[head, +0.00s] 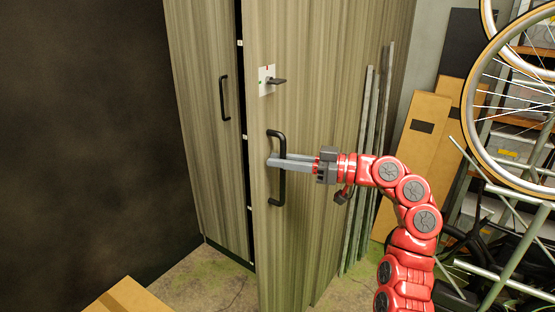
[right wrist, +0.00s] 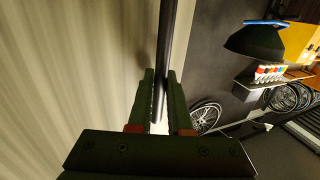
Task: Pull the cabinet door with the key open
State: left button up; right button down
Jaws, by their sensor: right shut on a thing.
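The wood-grain cabinet door with the key (head: 315,215) stands ajar in the head view, with a dark gap along its left edge. A key (head: 277,81) sits in the light lock plate above the door's black handle (head: 282,190). My right gripper (head: 272,160) is shut on this handle at about its middle. In the right wrist view the handle bar (right wrist: 170,38) runs between the two fingers of the gripper (right wrist: 161,95). The other cabinet door (head: 205,130), with its own black handle (head: 223,98), looks shut on the left. My left gripper is out of view.
Metal bars (head: 368,165) and cardboard sheets (head: 423,140) lean to the right of the cabinet. Bicycle wheels (head: 475,140) and a rack stand at the far right, near my right arm. A cardboard box (head: 128,298) is at the bottom left. Floor (head: 205,280) shows before the cabinet.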

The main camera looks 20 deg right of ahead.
dwell(0.3)
jog(key=c, duration=1.1)
grip_release()
jog(key=v, duration=1.7)
jog(key=shift+s+d, duration=0.1)
jog(key=shift+d, duration=0.15)
